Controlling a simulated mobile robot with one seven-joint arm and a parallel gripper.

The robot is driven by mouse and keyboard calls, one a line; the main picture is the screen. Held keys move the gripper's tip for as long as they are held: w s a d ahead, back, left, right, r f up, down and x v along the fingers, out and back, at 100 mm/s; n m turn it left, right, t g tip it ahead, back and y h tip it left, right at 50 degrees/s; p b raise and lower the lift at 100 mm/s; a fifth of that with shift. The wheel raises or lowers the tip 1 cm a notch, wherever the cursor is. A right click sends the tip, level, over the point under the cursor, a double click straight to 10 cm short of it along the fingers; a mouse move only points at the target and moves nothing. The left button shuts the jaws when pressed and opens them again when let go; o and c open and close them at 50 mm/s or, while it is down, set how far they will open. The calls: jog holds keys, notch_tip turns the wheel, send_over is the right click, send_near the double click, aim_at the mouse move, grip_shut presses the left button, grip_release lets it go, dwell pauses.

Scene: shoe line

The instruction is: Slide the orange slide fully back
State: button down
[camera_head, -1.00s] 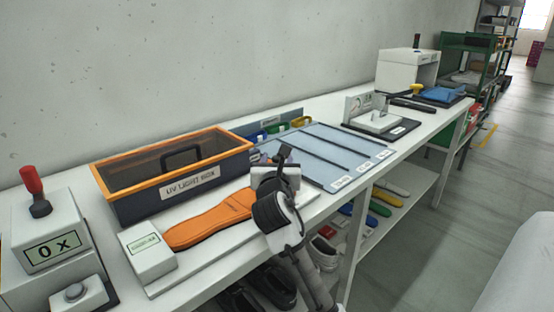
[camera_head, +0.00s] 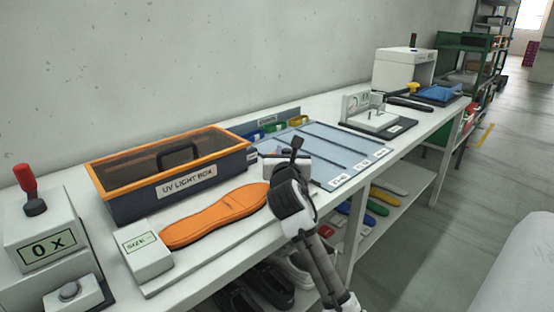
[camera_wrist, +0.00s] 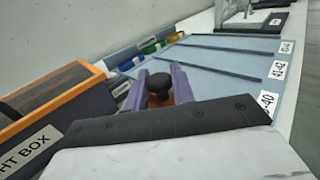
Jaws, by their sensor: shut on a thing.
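An orange insole (camera_head: 214,216) lies flat on a long white gauge board (camera_head: 205,257) with a labelled box (camera_head: 146,250) at its left end. My gripper (camera_head: 283,163) is at the board's right end, past the insole's right tip. In the wrist view, the purple fingers of my gripper (camera_wrist: 159,92) are closed around a black knob (camera_wrist: 159,83). A little orange, seemingly the orange slide (camera_wrist: 167,99), shows under the knob between the fingers. My wrist and fingers hide most of the slide and the board's right end.
The UV light box (camera_head: 168,172) stands behind the board. A blue-grey sorting mat (camera_head: 325,150) lies to the right, with small colored bins (camera_head: 275,127) behind it. A counter box with a red lever (camera_head: 40,232) stands at the left.

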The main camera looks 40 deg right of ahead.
jog(key=shift+d+r, duration=0.1)
jog(key=shift+d, duration=0.15)
jog(key=c, duration=1.2)
grip_release()
jog(key=shift+d, duration=0.15)
jog(key=b+v, duration=0.2)
jog(key=v, duration=1.2)
jog(key=shift+w, duration=0.1)
